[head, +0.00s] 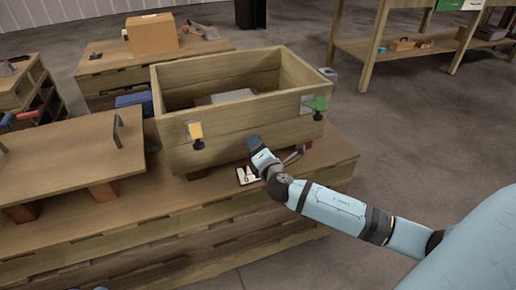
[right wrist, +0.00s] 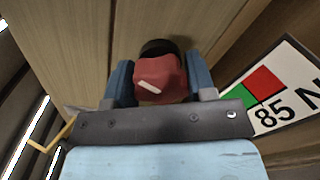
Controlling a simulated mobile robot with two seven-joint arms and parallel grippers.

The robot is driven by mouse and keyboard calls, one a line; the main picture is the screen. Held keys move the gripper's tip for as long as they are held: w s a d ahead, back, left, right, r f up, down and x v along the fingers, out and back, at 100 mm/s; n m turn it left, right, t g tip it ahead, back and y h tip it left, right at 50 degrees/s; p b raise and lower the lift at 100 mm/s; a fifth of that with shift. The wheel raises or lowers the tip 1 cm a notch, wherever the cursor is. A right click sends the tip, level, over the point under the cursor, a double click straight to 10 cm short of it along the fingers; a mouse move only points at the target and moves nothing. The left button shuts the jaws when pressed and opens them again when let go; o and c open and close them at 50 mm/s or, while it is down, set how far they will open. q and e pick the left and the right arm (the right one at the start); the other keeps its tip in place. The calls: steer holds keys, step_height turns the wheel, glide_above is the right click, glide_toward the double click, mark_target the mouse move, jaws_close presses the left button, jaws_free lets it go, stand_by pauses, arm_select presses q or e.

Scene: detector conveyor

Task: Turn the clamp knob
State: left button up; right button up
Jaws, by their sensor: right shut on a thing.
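The clamp knob (right wrist: 158,78), red with a dark base, is on the wooden front wall of the crate in the right wrist view. My right gripper (right wrist: 160,88) has its blue fingers on either side of it and is shut on it. In the head view my right gripper (head: 255,146) is against the crate's front wall and hides the red knob. The open wooden crate (head: 220,143) stands on the workbench. My left gripper is not in view.
An "85 N" card (right wrist: 277,95) lies below. A wooden lid with handles (head: 75,155) is at left. The floor at right is open.

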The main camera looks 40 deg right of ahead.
steer(key=m, duration=0.3)
steer(key=shift+f+m+b, duration=0.15)
steer(key=shift+m+b, duration=0.15)
steer(key=shift+m, duration=0.1)
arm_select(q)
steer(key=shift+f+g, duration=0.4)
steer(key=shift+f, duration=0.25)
arm_select(e)
steer(key=m, duration=0.5)
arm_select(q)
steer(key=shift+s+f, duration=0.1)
arm_select(e)
steer(key=o, duration=0.9)
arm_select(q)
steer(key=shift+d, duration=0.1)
